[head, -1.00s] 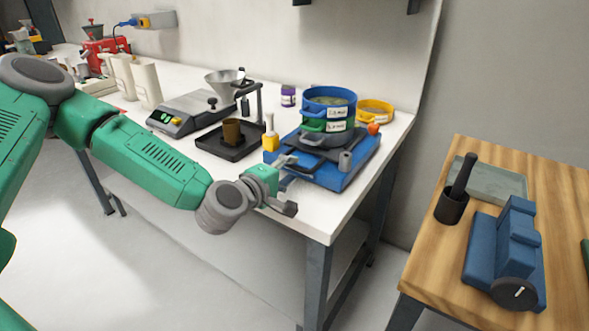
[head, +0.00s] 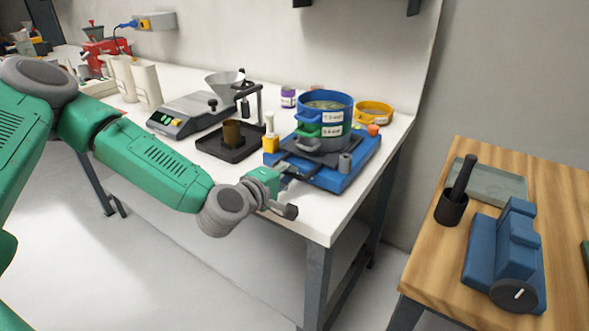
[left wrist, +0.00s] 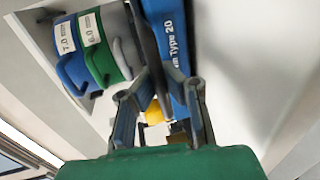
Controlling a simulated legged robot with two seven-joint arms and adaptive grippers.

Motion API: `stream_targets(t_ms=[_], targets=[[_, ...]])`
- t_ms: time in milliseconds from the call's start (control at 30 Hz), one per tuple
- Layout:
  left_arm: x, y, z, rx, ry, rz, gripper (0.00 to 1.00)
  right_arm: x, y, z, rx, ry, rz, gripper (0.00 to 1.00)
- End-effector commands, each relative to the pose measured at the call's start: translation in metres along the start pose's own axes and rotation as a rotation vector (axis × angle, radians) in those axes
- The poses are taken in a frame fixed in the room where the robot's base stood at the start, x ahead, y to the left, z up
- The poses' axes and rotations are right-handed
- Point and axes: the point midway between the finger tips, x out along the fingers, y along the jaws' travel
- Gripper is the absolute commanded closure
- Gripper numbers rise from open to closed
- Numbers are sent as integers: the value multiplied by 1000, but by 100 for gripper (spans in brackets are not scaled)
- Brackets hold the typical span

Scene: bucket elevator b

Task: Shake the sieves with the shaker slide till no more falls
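The sieve stack (head: 324,120) has a blue sieve above a green one, with a grey pan below. It stands upright on the dark slide plate (head: 300,157) of the blue shaker base (head: 345,180). Some material shows in the top sieve. The stack also shows in the left wrist view (left wrist: 92,45), tilted in the picture, with white labels. My left gripper (head: 280,192) is at the near left end of the shaker. In the left wrist view its fingers (left wrist: 160,105) stand apart beside the slide's end; whether they grip it is unclear. My right gripper is not in view.
A yellow sieve (head: 374,112) stands behind the shaker. A yellow brush (head: 270,140), a dark tray with a brown cup (head: 232,132) and a balance (head: 185,115) stand to the left. The wooden table (head: 420,260) at right holds a mortar (head: 451,207) and a blue device (head: 505,250).

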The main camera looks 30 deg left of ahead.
Motion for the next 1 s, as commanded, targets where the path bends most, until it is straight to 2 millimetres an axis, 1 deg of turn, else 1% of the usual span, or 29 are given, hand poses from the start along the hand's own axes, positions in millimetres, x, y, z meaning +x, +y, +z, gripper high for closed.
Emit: stream_targets(t_ms=[33,133,400,433,467,500,533,867,967,1000], targets=[[-10,-6,0,-1,-1,-12,100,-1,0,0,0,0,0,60],[-19,-8,0,-1,-1,-11,100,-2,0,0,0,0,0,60],[-20,-9,0,-1,-1,-12,100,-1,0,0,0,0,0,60],[-20,-9,0,-1,-1,-12,96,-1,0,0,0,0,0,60],[-20,-9,0,-1,-1,-13,85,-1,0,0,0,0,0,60],[-20,-9,0,-1,-1,-13,71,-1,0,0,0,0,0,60],[-20,-9,0,-1,-1,-12,69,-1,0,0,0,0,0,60],[-23,-6,0,-1,-1,-7,69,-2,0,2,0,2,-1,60],[-33,-6,0,-2,-1,-7,69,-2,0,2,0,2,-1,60],[-39,-6,0,-2,-2,-7,69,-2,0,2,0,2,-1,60]])
